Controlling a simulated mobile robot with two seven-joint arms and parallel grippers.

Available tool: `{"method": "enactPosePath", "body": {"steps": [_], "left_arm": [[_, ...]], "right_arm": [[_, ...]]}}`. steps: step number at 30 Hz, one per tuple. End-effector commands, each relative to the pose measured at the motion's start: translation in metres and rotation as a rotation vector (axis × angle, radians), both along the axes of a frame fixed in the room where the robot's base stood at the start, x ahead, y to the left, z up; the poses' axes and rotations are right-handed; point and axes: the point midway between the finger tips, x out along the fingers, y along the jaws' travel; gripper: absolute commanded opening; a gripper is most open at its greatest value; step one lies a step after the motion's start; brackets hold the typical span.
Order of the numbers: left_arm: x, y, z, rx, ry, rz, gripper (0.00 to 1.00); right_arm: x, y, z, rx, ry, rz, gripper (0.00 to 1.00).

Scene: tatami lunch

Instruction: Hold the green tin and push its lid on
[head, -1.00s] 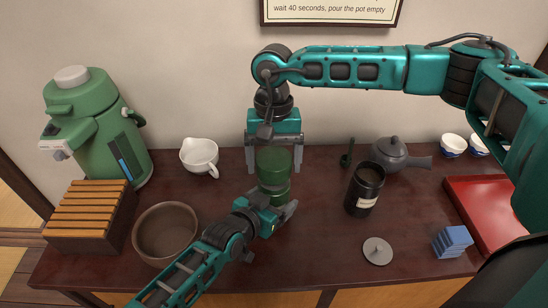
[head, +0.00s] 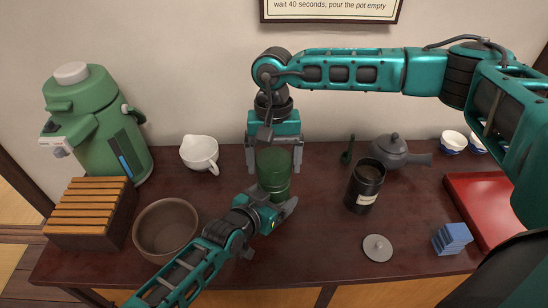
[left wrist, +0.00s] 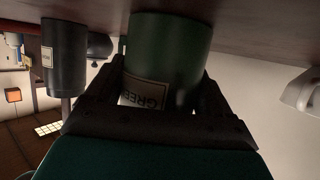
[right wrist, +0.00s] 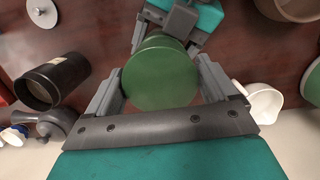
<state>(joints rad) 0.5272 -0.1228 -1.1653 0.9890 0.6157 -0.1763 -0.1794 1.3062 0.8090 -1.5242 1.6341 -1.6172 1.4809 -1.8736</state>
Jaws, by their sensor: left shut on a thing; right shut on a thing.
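The green tin (head: 275,191) stands upright on the dark table, its label facing the left wrist camera (left wrist: 150,92). My left gripper (head: 272,208) comes in low from the front and is shut on the tin's body. The green lid (head: 273,160) is on top of the tin, and its round top fills the middle of the right wrist view (right wrist: 160,75). My right gripper (head: 274,166) points straight down, shut on the lid with one finger on each side. No gap shows between lid and tin; I cannot tell whether it is fully seated.
A black canister (head: 365,187), open at the top, stands to the right, with a grey lid (head: 377,248) lying in front. A brown bowl (head: 165,232) is close to my left arm. A white pitcher (head: 199,153) and grey teapot (head: 394,153) stand behind.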

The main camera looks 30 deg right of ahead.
Motion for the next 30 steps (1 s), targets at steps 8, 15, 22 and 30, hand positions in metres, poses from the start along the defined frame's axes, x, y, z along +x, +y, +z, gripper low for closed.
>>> {"method": "enactPosePath", "body": {"steps": [8, 15, 22, 30], "left_arm": [[0.0001, 0.0007, -0.0010, 0.002, 0.001, 0.001, 0.65], [0.0001, 0.0007, -0.0010, 0.002, 0.001, 0.001, 0.65], [0.0001, 0.0007, -0.0010, 0.002, 0.001, 0.001, 0.65], [0.0001, 0.0007, -0.0010, 0.002, 0.001, 0.001, 0.65]], "right_arm": [[0.0001, 0.0000, 0.0001, 0.000, 0.000, 0.000, 0.64], [0.0000, 0.0000, -0.0017, 0.000, 0.000, 0.000, 0.64], [0.0002, 0.0000, -0.0060, 0.000, -0.001, 0.000, 0.64], [0.0002, -0.0001, -0.0070, 0.000, -0.001, 0.000, 0.64]]}}
